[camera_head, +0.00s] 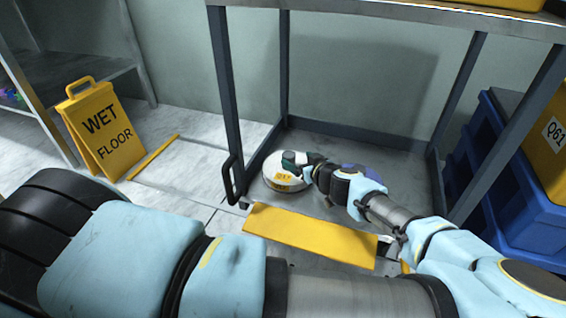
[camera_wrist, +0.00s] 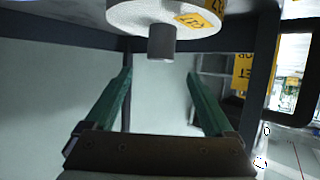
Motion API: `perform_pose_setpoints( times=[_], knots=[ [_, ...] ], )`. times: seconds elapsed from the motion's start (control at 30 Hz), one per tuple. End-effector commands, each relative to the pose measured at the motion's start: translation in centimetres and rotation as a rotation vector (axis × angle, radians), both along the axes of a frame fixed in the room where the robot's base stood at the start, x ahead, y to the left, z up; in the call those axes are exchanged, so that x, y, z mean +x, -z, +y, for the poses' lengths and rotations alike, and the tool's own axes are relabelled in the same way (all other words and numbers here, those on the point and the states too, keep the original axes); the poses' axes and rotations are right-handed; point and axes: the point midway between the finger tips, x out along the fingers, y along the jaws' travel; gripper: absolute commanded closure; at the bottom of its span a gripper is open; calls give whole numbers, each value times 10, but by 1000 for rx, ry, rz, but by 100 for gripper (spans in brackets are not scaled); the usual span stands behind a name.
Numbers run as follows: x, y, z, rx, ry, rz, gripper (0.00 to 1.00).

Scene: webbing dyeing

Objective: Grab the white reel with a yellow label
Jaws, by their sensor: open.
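The white reel with a yellow label (camera_head: 271,172) lies flat on the low shelf of the metal cart, near its left end. In the wrist view the reel (camera_wrist: 135,15) is at the top edge and partly cut off, with its yellow label (camera_wrist: 190,19) facing the camera. A short grey hub (camera_wrist: 161,45) sticks out from its middle. My gripper (camera_wrist: 159,75) is open and empty, its green fingers spread wider than the hub and just short of it. In the head view my gripper (camera_head: 292,158) is over the reel and hides part of it.
Cart posts (camera_head: 225,95) and a top shelf (camera_head: 400,12) frame the space. A blue-purple object (camera_head: 366,172) lies behind my arm. A yellow wet floor sign (camera_head: 103,130) stands left. Blue crates (camera_head: 500,160) stand right. A yellow panel (camera_head: 310,235) is at the cart's front.

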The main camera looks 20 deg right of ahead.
Motion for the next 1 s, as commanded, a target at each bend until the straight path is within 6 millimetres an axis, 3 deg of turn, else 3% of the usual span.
perform_pose_setpoints(
  times=[1.0],
  knots=[
    [96, 44, 3, 0, 0, 0, 12]
  ],
)
